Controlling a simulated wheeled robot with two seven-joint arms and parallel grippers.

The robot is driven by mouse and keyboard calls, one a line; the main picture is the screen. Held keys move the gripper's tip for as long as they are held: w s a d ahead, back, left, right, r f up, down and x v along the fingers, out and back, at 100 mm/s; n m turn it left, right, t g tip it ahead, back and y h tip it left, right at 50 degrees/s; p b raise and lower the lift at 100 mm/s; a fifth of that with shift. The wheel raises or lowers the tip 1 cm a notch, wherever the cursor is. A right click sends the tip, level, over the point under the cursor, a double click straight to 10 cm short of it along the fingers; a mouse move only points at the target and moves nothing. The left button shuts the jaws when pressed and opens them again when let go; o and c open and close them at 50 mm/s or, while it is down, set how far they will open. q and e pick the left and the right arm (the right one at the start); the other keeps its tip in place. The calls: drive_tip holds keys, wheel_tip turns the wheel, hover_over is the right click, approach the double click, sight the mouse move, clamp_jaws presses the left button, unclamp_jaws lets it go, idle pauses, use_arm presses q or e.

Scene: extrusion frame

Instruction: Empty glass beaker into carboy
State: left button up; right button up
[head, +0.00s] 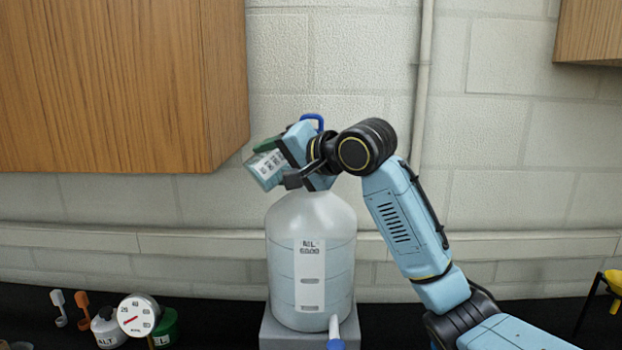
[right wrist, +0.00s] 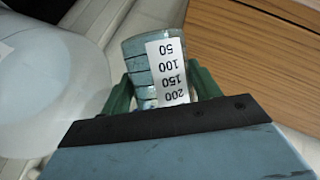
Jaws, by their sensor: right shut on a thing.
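The carboy (head: 290,225), a translucent white jug with a volume label and a spigot, stands on a grey block. Its neck is hidden behind my right gripper and wrist in the head view. My right gripper (head: 265,158) is above the carboy's shoulder, to the left of its neck. It is shut on the glass beaker (head: 264,172), which is tilted over. In the right wrist view the beaker (right wrist: 148,58) sits between the green fingers (right wrist: 165,85), its printed scale upside down. The carboy (right wrist: 45,85) shows at the left there. My left gripper is not in view.
A wooden cabinet (head: 110,80) hangs at the upper left, another (head: 590,30) at the upper right. A dial gauge (head: 137,315), small jars and orange and white items stand on the dark bench at the lower left. A yellow item (head: 614,285) is at the right edge.

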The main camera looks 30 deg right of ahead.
drive_tip(key=shift+f+m, duration=0.1)
drive_tip(key=shift+m, duration=0.2)
idle(0.4)
drive_tip(key=shift+d+r+m+y, duration=0.2)
drive_tip(key=shift+r+m+y, duration=0.3)
drive_tip(key=shift+m, duration=0.1)
idle(0.7)
drive_tip(key=shift+w+d+r+m+t+y, duration=0.1)
drive_tip(key=shift+d+r+m+t+y, duration=0.25)
drive_tip(key=shift+d+m, duration=0.35)
idle(0.5)
